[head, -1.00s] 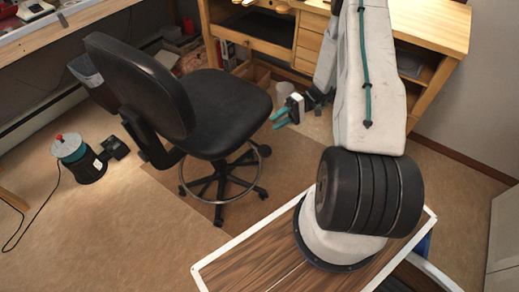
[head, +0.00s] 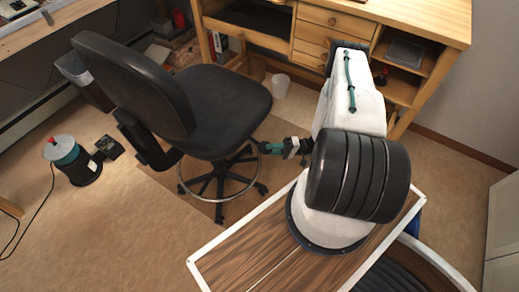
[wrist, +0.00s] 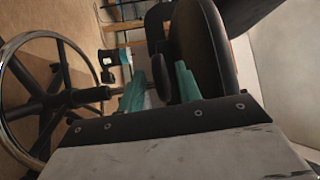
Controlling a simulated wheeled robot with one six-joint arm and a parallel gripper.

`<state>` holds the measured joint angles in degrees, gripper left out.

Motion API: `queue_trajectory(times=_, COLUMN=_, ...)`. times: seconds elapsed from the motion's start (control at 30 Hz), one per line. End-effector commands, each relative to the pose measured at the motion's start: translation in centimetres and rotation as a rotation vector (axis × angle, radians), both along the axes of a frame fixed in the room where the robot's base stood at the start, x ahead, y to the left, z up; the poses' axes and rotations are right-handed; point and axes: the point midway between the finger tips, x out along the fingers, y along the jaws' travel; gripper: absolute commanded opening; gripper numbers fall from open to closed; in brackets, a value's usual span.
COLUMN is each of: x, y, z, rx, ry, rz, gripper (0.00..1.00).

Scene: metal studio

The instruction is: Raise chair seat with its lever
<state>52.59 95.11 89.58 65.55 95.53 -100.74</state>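The black office chair stands left of centre in the head view, its seat (head: 222,110) facing right and its backrest (head: 130,80) on the left. In the wrist view the picture is turned, with the seat (wrist: 203,45) on the right and the foot ring (wrist: 62,38) on the left. My gripper (head: 266,148) is just below the seat's right edge. In the wrist view its teal fingers (wrist: 160,74) are apart. A dark rounded piece, seemingly the lever's end (wrist: 164,85), shows between them; I cannot tell whether they touch it.
A wooden workbench (head: 400,18) stands behind, with a white bin (head: 280,86) under it. A green-and-black canister (head: 72,160) with a cord is on the floor at left. A wood-topped, white-edged surface (head: 235,262) lies in front.

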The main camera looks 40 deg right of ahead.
Motion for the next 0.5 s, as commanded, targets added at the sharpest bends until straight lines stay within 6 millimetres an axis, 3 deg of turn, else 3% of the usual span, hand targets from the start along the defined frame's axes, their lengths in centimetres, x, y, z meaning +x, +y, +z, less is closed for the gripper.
queue_trajectory(times=0.3, x=2.0, y=3.5, z=0.6, rx=-0.001, ry=0.000, rz=-0.001, gripper=0.34)
queue_trajectory(times=0.5, x=2.2, y=4.0, z=0.6, rx=-0.001, ry=0.000, rz=-0.002, gripper=0.34)
